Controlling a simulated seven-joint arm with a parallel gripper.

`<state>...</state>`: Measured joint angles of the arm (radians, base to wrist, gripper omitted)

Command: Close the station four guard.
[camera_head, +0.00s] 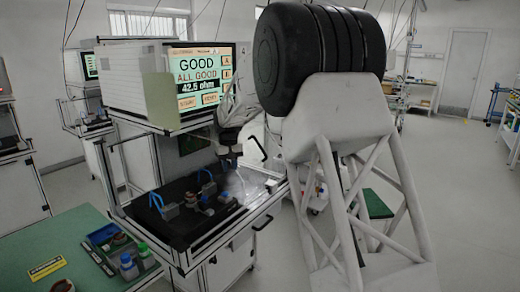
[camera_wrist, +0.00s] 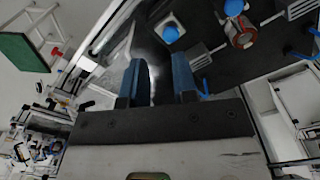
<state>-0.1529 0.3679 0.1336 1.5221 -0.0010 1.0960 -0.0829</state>
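The test station (camera_head: 190,215) stands in front of me with a dark work bed and a metal frame. No "four" label is readable. Its monitor (camera_head: 200,75) reads "GOOD, ALL GOOD, 42.5 ohm".
Blue-topped fixtures and grey clamps (camera_head: 205,198) with blue cables stand on the bed. A second black handle (camera_head: 263,222) is at the station's lower front. A green-topped table (camera_head: 45,245) with a parts tray is at the left. Open floor lies to the right.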

